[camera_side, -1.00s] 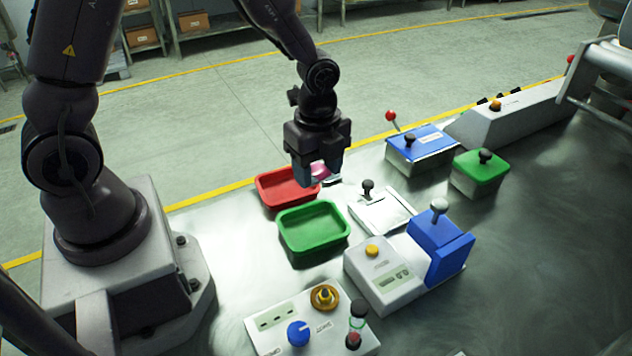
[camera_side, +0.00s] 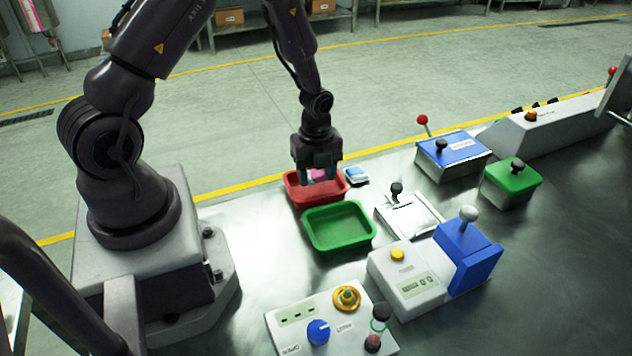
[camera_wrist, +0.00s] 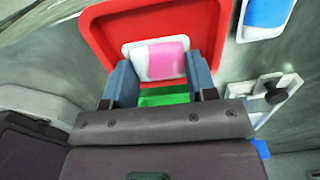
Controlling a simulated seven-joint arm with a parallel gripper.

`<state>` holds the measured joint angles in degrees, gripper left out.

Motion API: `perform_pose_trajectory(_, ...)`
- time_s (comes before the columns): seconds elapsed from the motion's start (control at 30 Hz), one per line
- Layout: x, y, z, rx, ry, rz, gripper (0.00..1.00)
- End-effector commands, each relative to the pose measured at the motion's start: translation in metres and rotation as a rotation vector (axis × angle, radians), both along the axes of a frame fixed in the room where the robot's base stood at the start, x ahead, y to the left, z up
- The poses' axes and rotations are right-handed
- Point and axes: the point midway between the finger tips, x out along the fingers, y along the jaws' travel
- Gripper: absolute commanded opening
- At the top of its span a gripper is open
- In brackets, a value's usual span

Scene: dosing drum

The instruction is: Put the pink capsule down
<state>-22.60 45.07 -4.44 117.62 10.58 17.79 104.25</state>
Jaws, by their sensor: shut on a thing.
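The pink capsule (camera_side: 318,175), pink with a white end, is between the blue fingers of my gripper (camera_side: 319,179). The wrist view shows the capsule (camera_wrist: 162,58) with my gripper (camera_wrist: 162,80) shut on it from both sides. The fingers are over the red tray (camera_side: 300,201), and the capsule shows against the tray's inside. The red tray (camera_wrist: 100,35) also shows in the wrist view. I cannot tell whether the capsule touches the tray floor.
A green tray (camera_side: 340,246) stands just in front of the red one. A blue and white item (camera_side: 356,175) lies right of the red tray. A white box with a black knob (camera_side: 409,215), a blue-lidded box (camera_side: 453,147) and a control panel (camera_side: 331,325) stand nearby.

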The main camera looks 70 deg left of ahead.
Motion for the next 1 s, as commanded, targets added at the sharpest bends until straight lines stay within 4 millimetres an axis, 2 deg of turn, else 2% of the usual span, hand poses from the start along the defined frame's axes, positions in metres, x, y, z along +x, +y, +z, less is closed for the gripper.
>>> perform_pose_trajectory(0.1, -0.001, 0.000, -0.018, -0.001, 0.004, -0.001, 0.27)
perform_pose_trajectory(0.2, 0.000, 0.000, -0.026, -0.001, 0.002, -0.001, 0.27)
perform_pose_trajectory(0.57, 0.000, 0.000, -0.029, 0.000, 0.001, 0.000, 0.27)
perform_pose_trajectory(0.6, 0.000, 0.000, -0.030, 0.000, 0.000, 0.000, 0.57)
perform_pose_trajectory(0.7, 0.000, 0.000, -0.029, 0.000, 0.000, 0.001, 0.78)
perform_pose_trajectory(1.0, 0.000, 0.000, -0.027, 0.000, 0.000, 0.001, 0.78)
